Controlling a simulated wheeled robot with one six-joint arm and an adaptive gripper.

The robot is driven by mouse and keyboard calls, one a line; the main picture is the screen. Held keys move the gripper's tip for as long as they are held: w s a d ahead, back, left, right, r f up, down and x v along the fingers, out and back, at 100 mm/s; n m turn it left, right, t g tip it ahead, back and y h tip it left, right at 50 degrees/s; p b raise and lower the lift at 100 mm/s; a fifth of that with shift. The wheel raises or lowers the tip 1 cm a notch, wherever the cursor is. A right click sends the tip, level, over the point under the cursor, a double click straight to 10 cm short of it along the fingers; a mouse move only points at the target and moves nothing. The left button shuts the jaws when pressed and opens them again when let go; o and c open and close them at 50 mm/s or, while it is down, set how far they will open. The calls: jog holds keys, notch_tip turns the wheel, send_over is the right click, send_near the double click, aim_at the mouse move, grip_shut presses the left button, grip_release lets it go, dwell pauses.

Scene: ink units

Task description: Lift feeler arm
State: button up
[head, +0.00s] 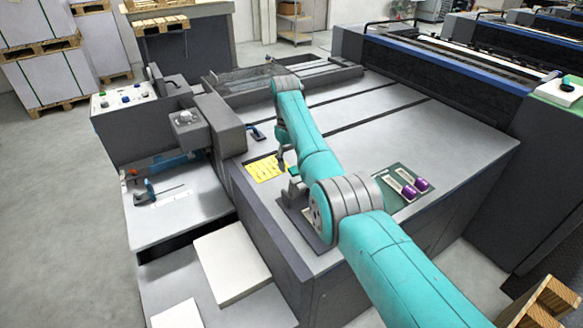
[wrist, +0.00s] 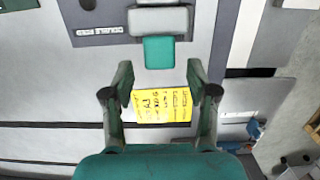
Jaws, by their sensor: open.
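The feeler arm appears to be the grey lever with a teal end tab (wrist: 159,52), on a dark plate (wrist: 98,30) marked "DOUBLE FEED" in the wrist view. In the head view its teal tab (head: 294,171) shows small beside my arm, which partly hides the unit. My gripper (wrist: 160,72) is open and empty, its two fingers apart on either side of the line of the tab. The tab lies just beyond the fingertips. In the head view my gripper (head: 282,161) points down close to the tab; the exact height gap cannot be told.
A yellow note (wrist: 162,106) lies flat on the grey machine top beneath my fingers. A green mat (head: 398,203) with purple-ended tools lies right of my arm. A control box (head: 124,105) stands at left. Grey deck (head: 395,130) beyond my arm is mostly clear.

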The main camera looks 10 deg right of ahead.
notch_tip(320, 180, up, 9)
jog(key=w, duration=0.1)
jog(key=shift+a, duration=0.2)
jog(key=shift+w, duration=0.1)
